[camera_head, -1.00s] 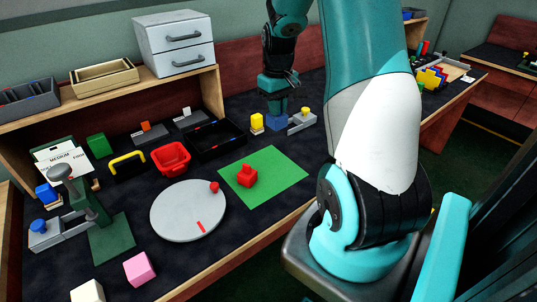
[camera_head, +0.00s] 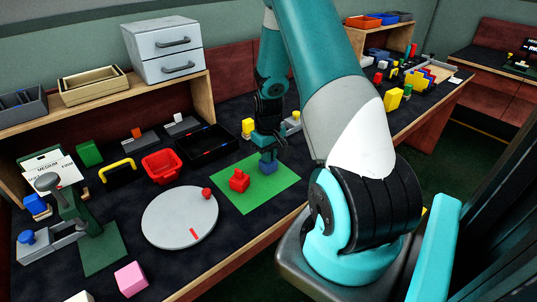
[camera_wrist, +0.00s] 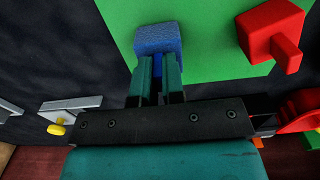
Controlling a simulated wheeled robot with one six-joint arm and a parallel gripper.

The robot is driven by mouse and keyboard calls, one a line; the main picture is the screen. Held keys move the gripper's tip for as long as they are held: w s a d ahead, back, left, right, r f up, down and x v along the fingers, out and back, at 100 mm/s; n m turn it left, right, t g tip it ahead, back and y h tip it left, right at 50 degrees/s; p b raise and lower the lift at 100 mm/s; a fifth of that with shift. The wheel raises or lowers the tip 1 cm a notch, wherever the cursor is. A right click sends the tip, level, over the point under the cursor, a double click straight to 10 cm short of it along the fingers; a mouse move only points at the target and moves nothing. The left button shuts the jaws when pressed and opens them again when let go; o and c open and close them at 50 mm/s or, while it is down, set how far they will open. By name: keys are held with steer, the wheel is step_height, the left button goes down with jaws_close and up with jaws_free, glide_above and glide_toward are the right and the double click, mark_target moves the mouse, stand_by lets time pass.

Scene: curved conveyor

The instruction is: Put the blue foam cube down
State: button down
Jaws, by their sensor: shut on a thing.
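The blue foam cube (camera_head: 268,167) is between the fingertips of my gripper (camera_head: 268,155), over the back right part of the green mat (camera_head: 255,197). My gripper points down and is shut on the cube. In the wrist view the blue cube (camera_wrist: 159,40) shows beyond the fingers of my gripper (camera_wrist: 158,68), with the green mat (camera_wrist: 200,45) under it. I cannot tell whether the cube touches the mat.
A red block with a knob (camera_head: 239,181) stands on the mat, left of the cube. A round grey disc (camera_head: 180,217) lies further left. A red bin (camera_head: 162,166) and a black tray (camera_head: 206,147) stand behind. The front of the mat is clear.

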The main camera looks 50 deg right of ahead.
steer(key=shift+f, duration=0.1)
steer(key=c, duration=1.2)
jaws_free()
step_height(320, 180, up, 12)
steer(key=w+a+r+n+t+y, duration=0.15)
steer(key=a+r, duration=0.25)
steer(key=a, duration=0.6)
steer(key=a+r+n, duration=0.2)
steer(key=a+r, duration=0.2)
steer(key=a, duration=0.5)
steer(key=s+a+r+n+y, duration=0.1)
steer(key=s+a+r+n, duration=0.1)
steer(key=s+a, duration=0.3)
steer(key=s+a+r+n+g, duration=0.1)
steer(key=s+a+r+n, duration=0.1)
steer(key=s+a, duration=0.4)
steer(key=s+a+r+n+y, duration=0.1)
steer(key=s+a+r+n, duration=0.1)
steer(key=s+a, duration=0.4)
steer(key=shift+a+r+g+y, duration=0.1)
steer(key=shift+a+g+y, duration=0.1)
steer(key=shift+a, duration=0.45)
steer(key=shift+a+r+g+y, duration=0.1)
steer(key=shift+a+y, duration=0.05)
steer(key=shift+a, duration=0.45)
